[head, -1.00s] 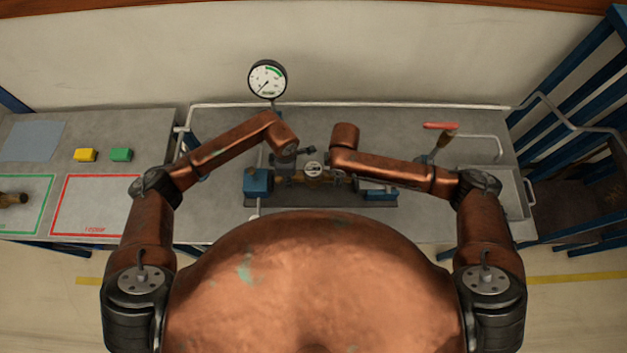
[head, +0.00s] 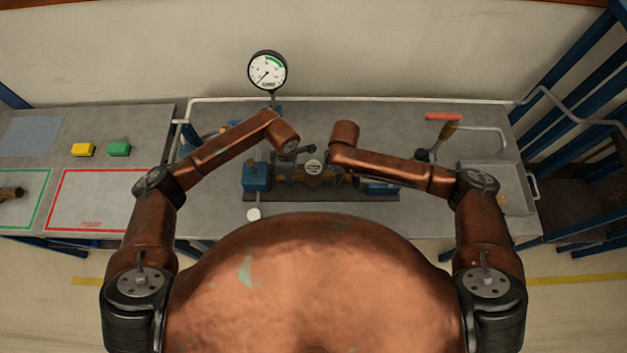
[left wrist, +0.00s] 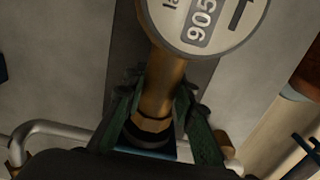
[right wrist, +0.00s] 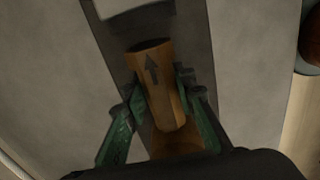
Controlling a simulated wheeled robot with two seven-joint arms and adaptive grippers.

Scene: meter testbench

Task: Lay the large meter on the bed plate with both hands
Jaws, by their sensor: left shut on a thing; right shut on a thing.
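The large meter (head: 314,167) has a brass body and a round white dial. In the head view it is level between my arms, over the dark bed plate (head: 325,195). My left gripper (left wrist: 157,112) is shut around the brass pipe on one side, close beside the dial (left wrist: 206,22). My right gripper (right wrist: 163,100) is shut around the other pipe end (right wrist: 158,75), which carries a dark arrow. The forearms hide both grippers in the head view. I cannot tell whether the meter touches the plate.
A blue clamp block (head: 256,177) stands at the plate's left end, another blue part (head: 378,187) at its right. A pressure gauge (head: 267,71) rises behind. Yellow (head: 83,149) and green (head: 119,148) blocks lie left.

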